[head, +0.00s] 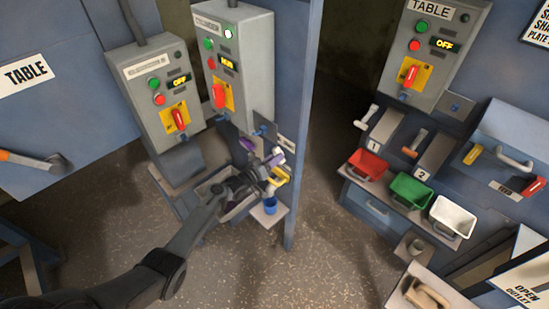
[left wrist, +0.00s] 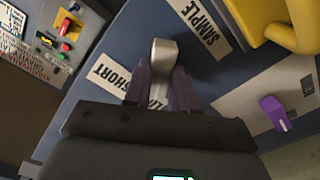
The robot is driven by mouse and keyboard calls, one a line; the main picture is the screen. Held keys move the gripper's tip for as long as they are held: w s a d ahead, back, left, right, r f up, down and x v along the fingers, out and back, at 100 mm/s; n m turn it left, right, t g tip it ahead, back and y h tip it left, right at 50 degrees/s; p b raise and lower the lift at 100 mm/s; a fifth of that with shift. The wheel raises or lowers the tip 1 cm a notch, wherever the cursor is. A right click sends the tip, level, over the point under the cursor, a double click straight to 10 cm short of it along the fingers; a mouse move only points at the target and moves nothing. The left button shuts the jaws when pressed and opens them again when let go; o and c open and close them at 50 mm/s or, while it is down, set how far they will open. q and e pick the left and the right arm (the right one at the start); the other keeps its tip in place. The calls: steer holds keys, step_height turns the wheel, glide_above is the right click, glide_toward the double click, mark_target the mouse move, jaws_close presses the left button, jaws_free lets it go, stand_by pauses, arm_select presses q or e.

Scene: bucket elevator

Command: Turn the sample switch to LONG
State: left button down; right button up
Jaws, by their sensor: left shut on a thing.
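My left gripper (left wrist: 160,82) has purple fingers shut around the silver lever of the sample switch (left wrist: 164,52) in the left wrist view. A label reading SHORT (left wrist: 118,84) lies left of the fingers. A label reading SAMPLE (left wrist: 200,30) lies to the right of the lever. Another label between the fingers is mostly hidden, so I cannot read it. In the head view my left gripper (head: 258,163) is at the narrow blue panel in the middle; the switch is largely hidden there. My right gripper is in neither view.
A yellow part (left wrist: 262,18) and a purple knob (left wrist: 271,110) sit close to the gripper's right in the left wrist view. Grey control boxes (head: 150,95) stand behind my left arm. A blue cup (head: 270,205) is below the gripper. Coloured bins (head: 410,188) are at the right.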

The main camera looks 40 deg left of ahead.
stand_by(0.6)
arm_select(q)
steer(key=c, duration=0.9)
jaws_free()
steer(key=s, duration=0.3)
steer(key=s+p, duration=0.1)
steer(key=s, duration=0.3)
steer(key=s+a+p, duration=0.1)
steer(key=s, duration=0.2)
steer(key=shift+s+a, duration=0.1)
steer(key=shift+s, duration=0.3)
